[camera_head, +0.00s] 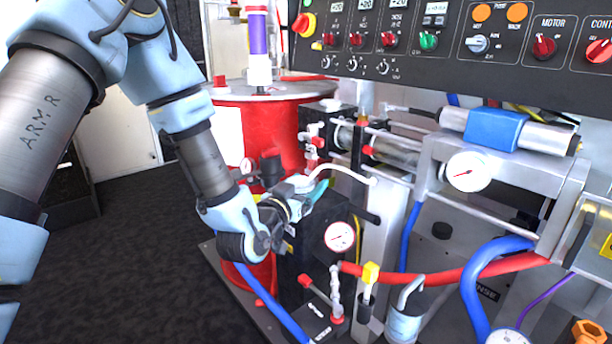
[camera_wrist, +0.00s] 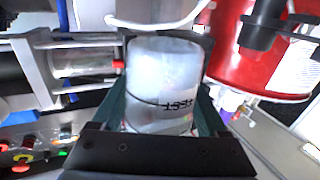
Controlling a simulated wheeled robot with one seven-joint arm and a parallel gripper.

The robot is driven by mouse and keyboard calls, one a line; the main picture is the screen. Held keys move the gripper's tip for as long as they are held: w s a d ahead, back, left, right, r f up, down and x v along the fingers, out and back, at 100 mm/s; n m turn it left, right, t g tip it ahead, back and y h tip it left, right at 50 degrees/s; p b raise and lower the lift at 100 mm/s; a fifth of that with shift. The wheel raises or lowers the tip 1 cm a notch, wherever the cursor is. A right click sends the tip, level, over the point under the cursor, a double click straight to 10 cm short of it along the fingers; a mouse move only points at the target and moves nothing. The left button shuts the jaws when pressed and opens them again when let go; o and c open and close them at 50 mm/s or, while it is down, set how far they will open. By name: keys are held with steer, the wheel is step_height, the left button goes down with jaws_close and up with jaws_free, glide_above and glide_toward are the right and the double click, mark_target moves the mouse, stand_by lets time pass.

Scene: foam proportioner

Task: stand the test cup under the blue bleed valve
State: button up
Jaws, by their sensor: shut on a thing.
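The test cup (camera_wrist: 165,72) is a translucent, whitish cup with a dark line around it and a "TEST" label. It fills the middle of the wrist view, between the two teal fingers of my gripper (camera_head: 304,192), which is shut on it. In the head view my gripper is beside the dark pump block at the middle, and the cup is mostly hidden there by the wrist and fingers. A curved white tube (camera_head: 345,171) passes close by the gripper; it also crosses above the cup in the wrist view (camera_wrist: 160,24). I cannot pick out the blue bleed valve with certainty.
A red drum (camera_head: 260,115) stands behind my wrist. A gauge (camera_head: 339,236), a yellow-topped valve (camera_head: 371,273) and a clear container with a bent pipe (camera_head: 403,324) crowd the front. Red hose (camera_head: 450,279) and blue hose (camera_head: 472,285) cross the right. Dark floor is free at left.

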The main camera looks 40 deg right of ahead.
steer(key=s+a, duration=0.4)
steer(key=shift+s+a+b, duration=0.2)
steer(key=shift+s+b, duration=0.15)
steer(key=shift+s, duration=0.05)
steer(key=w+a+f+n+t+y, duration=0.2)
steer(key=w+a+n+t+y, duration=0.25)
steer(key=w+a, duration=0.75)
steer(key=w+a+f+n+t+y, duration=0.25)
steer(key=w+a+n+t, duration=0.2)
steer(key=w+a, duration=0.8)
steer(key=w+a+f+n+t+y, duration=0.1)
steer(key=w+a+n+t+y, duration=0.15)
steer(key=w+a+y, duration=0.7)
steer(key=w+a+f+n+t+y, duration=0.1)
steer(key=w+a+f+n, duration=0.3)
steer(key=a, duration=1.3)
step_height(320, 180, up, 17)
steer(key=m+p, duration=0.1)
steer(key=p, duration=1.3)
steer(key=shift+w+d+p, duration=0.25)
steer(key=shift+d+p, duration=0.05)
steer(key=shift+p, duration=0.1)
steer(key=shift+h, duration=0.25)
steer(key=shift+a, duration=0.1)
